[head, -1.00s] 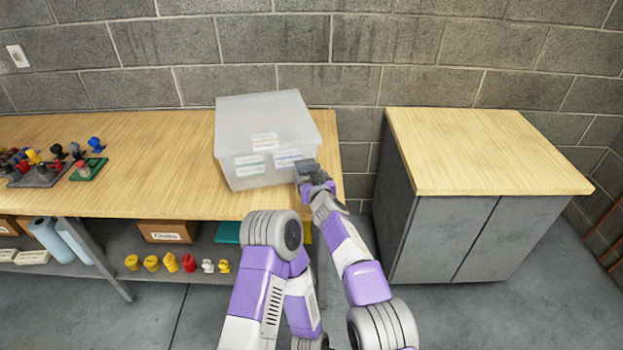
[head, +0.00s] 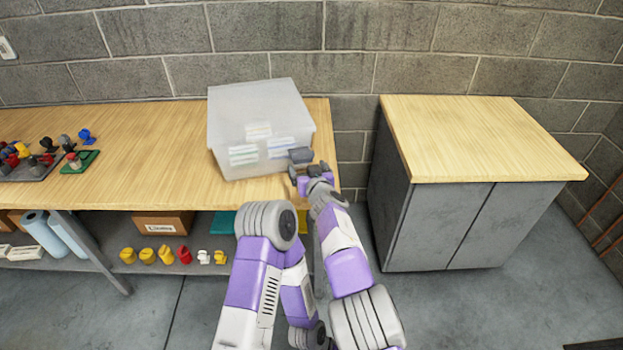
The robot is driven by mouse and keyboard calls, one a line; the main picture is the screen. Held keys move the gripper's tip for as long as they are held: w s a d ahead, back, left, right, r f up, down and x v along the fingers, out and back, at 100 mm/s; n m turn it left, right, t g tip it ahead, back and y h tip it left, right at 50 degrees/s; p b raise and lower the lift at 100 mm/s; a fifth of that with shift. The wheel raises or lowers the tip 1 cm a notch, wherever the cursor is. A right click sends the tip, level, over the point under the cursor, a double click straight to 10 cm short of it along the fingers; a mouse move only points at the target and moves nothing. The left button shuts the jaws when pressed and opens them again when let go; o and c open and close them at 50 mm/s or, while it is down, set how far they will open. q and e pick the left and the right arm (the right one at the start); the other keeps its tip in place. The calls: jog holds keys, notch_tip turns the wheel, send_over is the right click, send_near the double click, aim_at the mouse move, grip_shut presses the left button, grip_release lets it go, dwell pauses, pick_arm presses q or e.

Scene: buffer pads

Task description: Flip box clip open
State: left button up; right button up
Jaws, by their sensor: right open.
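A translucent plastic box (head: 255,112) with a lid stands on the wooden table near its right end. White labelled packs show through its front wall. A dark grey clip (head: 301,155) sticks out at the box's front right side. My right gripper (head: 303,168) is at that side, just below and beside the clip. It is open; the picture is too small to tell whether it touches the clip. My left gripper is not in view.
The wooden table (head: 130,150) has bare room left of the box. Coloured stamp-like pieces (head: 40,160) stand at its far left. A cabinet (head: 480,140) with a clear wooden top stands to the right across a gap. A shelf below holds a carton (head: 162,224) and several small coloured items.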

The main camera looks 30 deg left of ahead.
jog(key=shift+b+v, duration=0.5)
jog(key=shift+v, duration=1.95)
